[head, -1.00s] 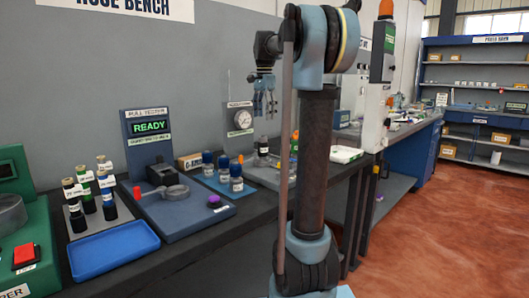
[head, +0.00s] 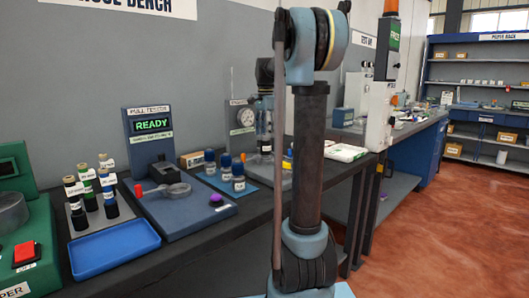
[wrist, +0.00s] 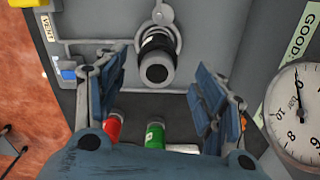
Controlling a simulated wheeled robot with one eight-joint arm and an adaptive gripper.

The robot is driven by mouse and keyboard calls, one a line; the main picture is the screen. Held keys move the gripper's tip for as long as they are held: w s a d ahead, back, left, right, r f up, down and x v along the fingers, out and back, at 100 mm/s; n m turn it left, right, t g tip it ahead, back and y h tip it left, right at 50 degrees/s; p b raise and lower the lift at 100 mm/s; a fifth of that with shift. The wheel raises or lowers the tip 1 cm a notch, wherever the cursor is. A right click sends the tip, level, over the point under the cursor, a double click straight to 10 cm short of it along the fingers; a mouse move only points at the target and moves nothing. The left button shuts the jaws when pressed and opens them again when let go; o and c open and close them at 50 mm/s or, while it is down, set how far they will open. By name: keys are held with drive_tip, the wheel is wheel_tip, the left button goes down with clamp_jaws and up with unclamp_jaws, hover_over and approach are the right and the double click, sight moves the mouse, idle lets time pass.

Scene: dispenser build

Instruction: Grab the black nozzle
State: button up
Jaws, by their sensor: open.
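The black nozzle (wrist: 157,60) stands in a round grey holder on a grey fixture in the wrist view, its round end facing the camera. It lies ahead of my gripper (wrist: 162,92), roughly centred between the fingers. The fingers are open and appear clear of it. In the head view my gripper (head: 265,108) hangs in front of the gauge fixture, partly hidden by my arm. A dark upright piece that looks like the nozzle (head: 266,148) shows just below it.
A dial gauge (wrist: 298,108) is close to the right finger. A red-topped piece (wrist: 113,128) and a green one (wrist: 154,136) stand near the fingers. In the head view blue-capped bottles (head: 224,165), a pull tester (head: 150,130) and a blue tray (head: 115,250) are to the left.

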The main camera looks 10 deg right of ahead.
sight(266, 145)
drive_tip(key=shift+s+f, duration=0.15)
drive_tip(key=shift+f, duration=3.15)
clamp_jaws()
